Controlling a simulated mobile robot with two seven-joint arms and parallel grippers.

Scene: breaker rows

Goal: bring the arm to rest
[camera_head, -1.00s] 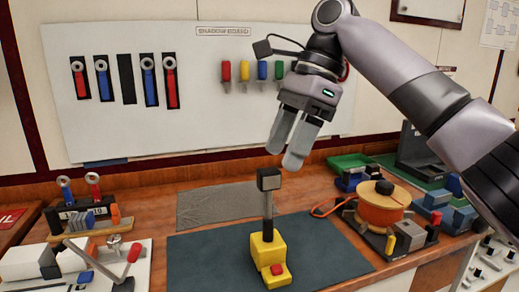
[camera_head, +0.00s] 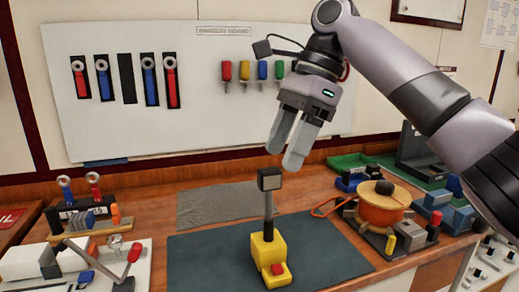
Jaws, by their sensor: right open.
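My right arm (camera_head: 425,95) comes in from the upper right. My right gripper (camera_head: 288,143) hangs in the air above the bench with its two grey fingers pointing down, slightly apart and empty. Below it stands a yellow block (camera_head: 266,250) with a red button and an upright grey lever topped by a dark cube (camera_head: 269,179). A gap shows between the fingertips and the cube in this view. My left gripper is out of view.
The yellow block stands on a dark mat (camera_head: 205,262). A shadow board (camera_head: 200,60) with hung tools is behind. An orange spool (camera_head: 383,205) and a green tray (camera_head: 348,163) are at right. A tool rack (camera_head: 85,218) and lever device (camera_head: 105,262) are at left.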

